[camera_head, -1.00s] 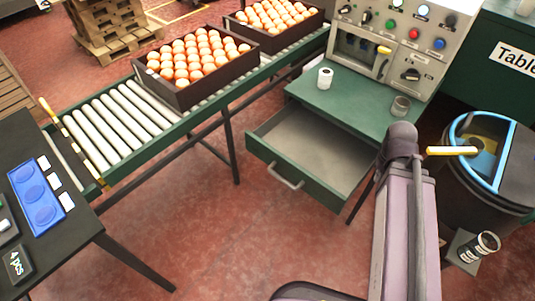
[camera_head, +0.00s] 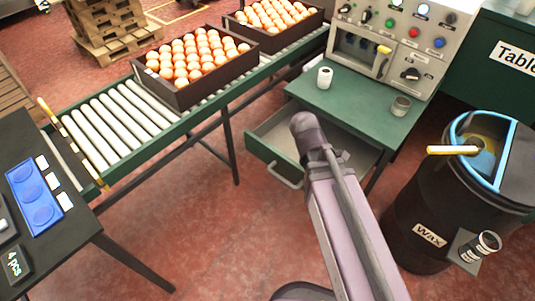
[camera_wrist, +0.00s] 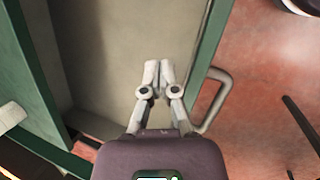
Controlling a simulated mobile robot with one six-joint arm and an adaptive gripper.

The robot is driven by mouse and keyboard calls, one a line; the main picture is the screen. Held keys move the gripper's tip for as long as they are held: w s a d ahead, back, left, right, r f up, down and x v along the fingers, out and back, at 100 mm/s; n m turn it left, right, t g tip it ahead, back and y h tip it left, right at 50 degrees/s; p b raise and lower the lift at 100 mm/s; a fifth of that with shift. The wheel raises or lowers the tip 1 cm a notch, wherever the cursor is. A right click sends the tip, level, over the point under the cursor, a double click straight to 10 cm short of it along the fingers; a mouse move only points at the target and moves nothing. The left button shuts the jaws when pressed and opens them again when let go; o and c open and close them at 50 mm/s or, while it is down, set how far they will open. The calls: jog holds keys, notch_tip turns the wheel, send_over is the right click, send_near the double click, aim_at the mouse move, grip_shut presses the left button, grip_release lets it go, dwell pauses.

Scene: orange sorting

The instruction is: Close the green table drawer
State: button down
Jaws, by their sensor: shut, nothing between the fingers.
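The green table (camera_head: 320,98) has its drawer pulled out, with the grey inside showing. The drawer's green front (camera_head: 262,152) and metal handle (camera_head: 284,177) face the lower left in the head view. My arm covers the drawer's middle and right front there and hides my gripper. In the wrist view, my gripper (camera_wrist: 158,70) is shut and empty, seen over the drawer's grey floor (camera_wrist: 110,45). The drawer's front wall (camera_wrist: 207,62) and handle (camera_wrist: 216,98) lie just right of the fingers. Height above the floor is unclear.
A white cup (camera_head: 324,77) and a grey cup (camera_head: 401,105) stand on the table below the control panel (camera_head: 408,40). A black wax barrel (camera_head: 410,215) stands at right. Red floor before the drawer is clear.

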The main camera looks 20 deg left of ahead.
jog(key=s+a+n+t, duration=0.1)
jog(key=a+n, duration=0.1)
jog(key=a, duration=0.1)
jog(key=s+a+r+n+t, duration=0.1)
jog(key=a+n, duration=0.2)
jog(key=a, duration=0.1)
jog(key=s+a+n, duration=0.2)
jog(key=a+n, duration=0.1)
jog(key=a, duration=0.1)
jog(key=shift+a+r+t+h, duration=0.2)
jog(key=shift+t+h, duration=0.1)
jog(key=shift+t, duration=0.1)
jog(key=s+a+r+n+t, duration=0.2)
jog(key=s+a+n, duration=0.4)
jog(key=a, duration=0.4)
jog(key=shift+n+t+b, duration=0.3)
jog(key=shift+n+t, duration=0.1)
jog(key=shift+n, duration=0.5)
jog(key=shift+d+f, duration=0.1)
jog(key=shift+f, duration=0.05)
jog(key=b, duration=0.7)
send_near(272, 154)
jog(key=s+f+x, duration=0.1)
jog(key=x, duration=0.4)
jog(key=shift+w+d, duration=0.3)
jog(key=shift+w, duration=0.65)
jog(key=shift+d, duration=0.1)
